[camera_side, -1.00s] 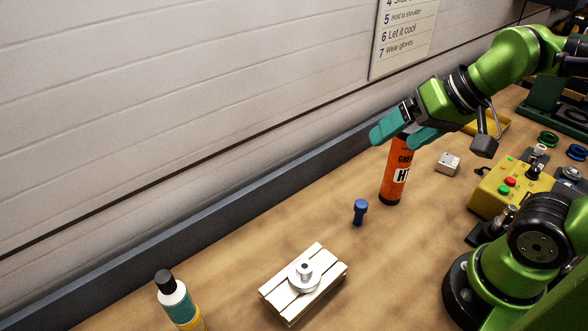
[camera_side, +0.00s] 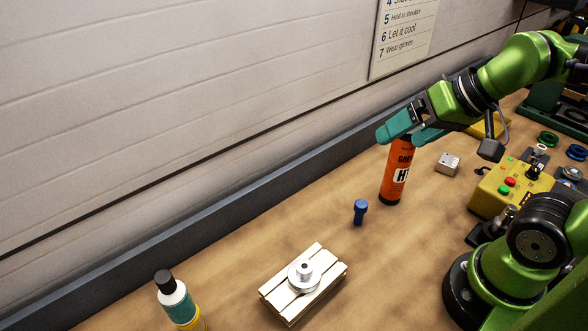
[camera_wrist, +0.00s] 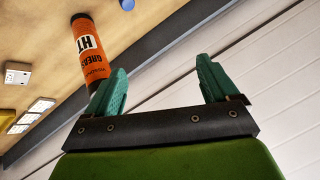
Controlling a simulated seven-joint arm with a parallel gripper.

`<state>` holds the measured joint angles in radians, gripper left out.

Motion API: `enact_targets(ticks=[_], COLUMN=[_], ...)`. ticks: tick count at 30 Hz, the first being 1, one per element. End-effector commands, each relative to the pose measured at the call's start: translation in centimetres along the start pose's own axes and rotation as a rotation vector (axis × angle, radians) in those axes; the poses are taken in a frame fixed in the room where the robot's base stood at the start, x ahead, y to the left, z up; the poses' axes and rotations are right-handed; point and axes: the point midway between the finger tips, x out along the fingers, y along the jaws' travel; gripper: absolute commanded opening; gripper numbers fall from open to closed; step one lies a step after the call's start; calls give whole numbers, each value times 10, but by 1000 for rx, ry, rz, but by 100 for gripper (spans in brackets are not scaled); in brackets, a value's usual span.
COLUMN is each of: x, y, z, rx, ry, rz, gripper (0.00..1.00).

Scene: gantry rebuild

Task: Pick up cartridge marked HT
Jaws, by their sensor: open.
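The orange cartridge marked HT (camera_side: 396,172) stands upright on the wooden bench, with a black base and black lettering. Its top is partly hidden behind my gripper in the side view. It also shows in the wrist view (camera_wrist: 88,50), left of the space between the fingers. My gripper (camera_side: 412,133) is open, with two teal fingers, and is near the height of the cartridge's top. In the wrist view my gripper (camera_wrist: 165,85) has nothing between its fingers, and the left finger overlaps the cartridge's end in the picture.
A blue peg (camera_side: 360,212) stands in front of the cartridge. A small metal block (camera_side: 448,163) and a yellow control box (camera_side: 503,190) lie to the right. A slatted pallet (camera_side: 329,285) and a bottle (camera_side: 177,302) stand nearer. A dark rail (camera_side: 220,218) runs along the wall.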

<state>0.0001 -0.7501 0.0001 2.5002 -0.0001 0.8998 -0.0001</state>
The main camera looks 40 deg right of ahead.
Motion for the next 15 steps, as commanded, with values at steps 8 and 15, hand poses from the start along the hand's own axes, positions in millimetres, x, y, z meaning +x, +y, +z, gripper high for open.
enact_targets(ticks=[8,15], x=[2,8], y=[2,23], z=[0,-53], rx=[8,85], ry=[-7,-114], rz=[8,144], gripper=[86,86])
